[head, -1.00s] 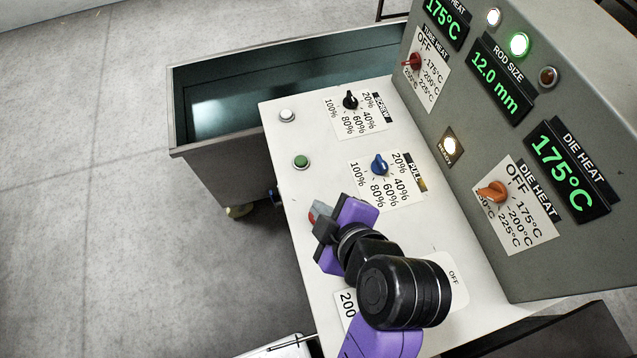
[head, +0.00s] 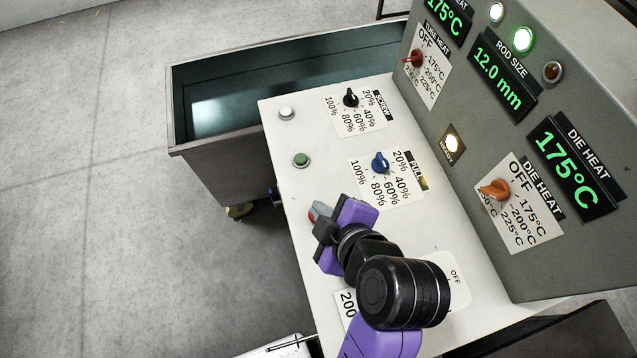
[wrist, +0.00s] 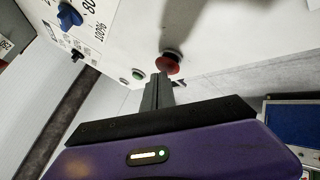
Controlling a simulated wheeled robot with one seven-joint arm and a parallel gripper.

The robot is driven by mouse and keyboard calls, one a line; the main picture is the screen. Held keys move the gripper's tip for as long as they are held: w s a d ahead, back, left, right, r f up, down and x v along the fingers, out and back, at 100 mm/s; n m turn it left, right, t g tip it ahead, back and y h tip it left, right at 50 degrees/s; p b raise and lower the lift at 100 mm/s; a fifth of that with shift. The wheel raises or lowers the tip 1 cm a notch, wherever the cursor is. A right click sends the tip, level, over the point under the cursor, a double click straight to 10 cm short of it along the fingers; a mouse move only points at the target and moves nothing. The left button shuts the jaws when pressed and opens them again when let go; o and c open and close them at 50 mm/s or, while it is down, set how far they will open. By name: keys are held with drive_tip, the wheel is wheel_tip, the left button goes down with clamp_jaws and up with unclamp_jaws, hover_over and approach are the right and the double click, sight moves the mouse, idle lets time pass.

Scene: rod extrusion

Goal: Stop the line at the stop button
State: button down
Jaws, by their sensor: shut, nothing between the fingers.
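The red stop button (wrist: 168,66) is a round mushroom head on the white panel, just past the tip of my gripper (wrist: 158,80) in the wrist view. In the head view only a small red part of the button (head: 311,218) shows, beside the grey fingertips (head: 320,211); the rest is hidden behind them. My gripper is shut, with its fingers together and nothing between them. The fingertips are at the button's edge or over it; I cannot tell whether they touch it.
A green button (head: 301,160) and a white button (head: 286,114) sit farther up the panel's left edge. The blue pull dial (head: 380,163) and black screw dial (head: 350,98) are to their right. The grey upright console (head: 520,130) bounds the right. A water trough (head: 215,165) stands behind.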

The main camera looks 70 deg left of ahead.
drive_tip(key=shift+f+b, duration=0.3)
drive_tip(key=shift+f, duration=0.1)
drive_tip(key=shift+r, duration=0.15)
idle(0.5)
drive_tip(key=shift+r+p, duration=0.8)
wheel_tip(320, 180, up, 5)
drive_tip(key=p, duration=0.4)
idle(0.8)
